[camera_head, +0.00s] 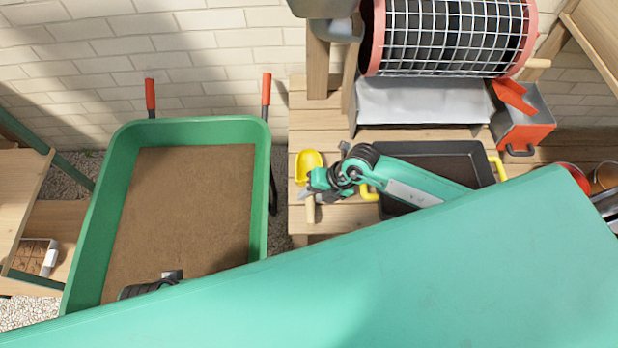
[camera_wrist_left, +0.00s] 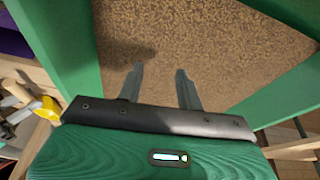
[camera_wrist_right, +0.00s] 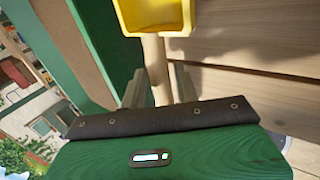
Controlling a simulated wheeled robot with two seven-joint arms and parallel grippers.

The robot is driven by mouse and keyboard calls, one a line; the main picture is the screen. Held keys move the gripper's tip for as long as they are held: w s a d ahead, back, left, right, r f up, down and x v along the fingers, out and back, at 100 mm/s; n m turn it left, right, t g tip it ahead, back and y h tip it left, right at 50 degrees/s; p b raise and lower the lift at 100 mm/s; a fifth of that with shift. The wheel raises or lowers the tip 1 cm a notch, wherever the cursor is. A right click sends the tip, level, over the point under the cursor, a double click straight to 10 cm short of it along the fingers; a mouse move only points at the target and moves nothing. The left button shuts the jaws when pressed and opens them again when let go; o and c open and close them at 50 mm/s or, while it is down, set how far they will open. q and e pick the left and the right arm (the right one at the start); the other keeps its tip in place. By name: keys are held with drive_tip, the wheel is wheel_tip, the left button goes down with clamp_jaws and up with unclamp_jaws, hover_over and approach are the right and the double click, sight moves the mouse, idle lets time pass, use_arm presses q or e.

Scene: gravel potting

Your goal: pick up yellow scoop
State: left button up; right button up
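The yellow scoop (camera_head: 308,163) lies on the wooden bench at its left side, with its wooden handle toward me. Its yellow bowl (camera_wrist_right: 155,14) also shows at the top of the right wrist view. My right gripper (camera_head: 312,190) is over the handle. In the right wrist view the fingers (camera_wrist_right: 160,80) stand open on either side of the handle, and I cannot tell whether they touch it. My left gripper (camera_wrist_left: 160,75) is open and empty above the soil in the green wheelbarrow. My arm hides much of the lower head view.
The wheelbarrow (camera_head: 265,190) stands left of the bench (camera_head: 345,222). A dark tray (camera_head: 430,150) with yellow handles lies right of the scoop. A mesh drum sieve (camera_head: 450,35) and a red-and-grey box (camera_head: 525,130) stand behind. A wooden shelf (camera_head: 20,180) is at the far left.

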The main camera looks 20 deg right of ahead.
drive_tip(key=shift+w+a+f, duration=0.1)
drive_tip(key=shift+a+f, duration=0.15)
drive_tip(key=shift+f, duration=0.3)
clamp_jaws()
use_arm(q)
drive_tip(key=shift+r, duration=0.4)
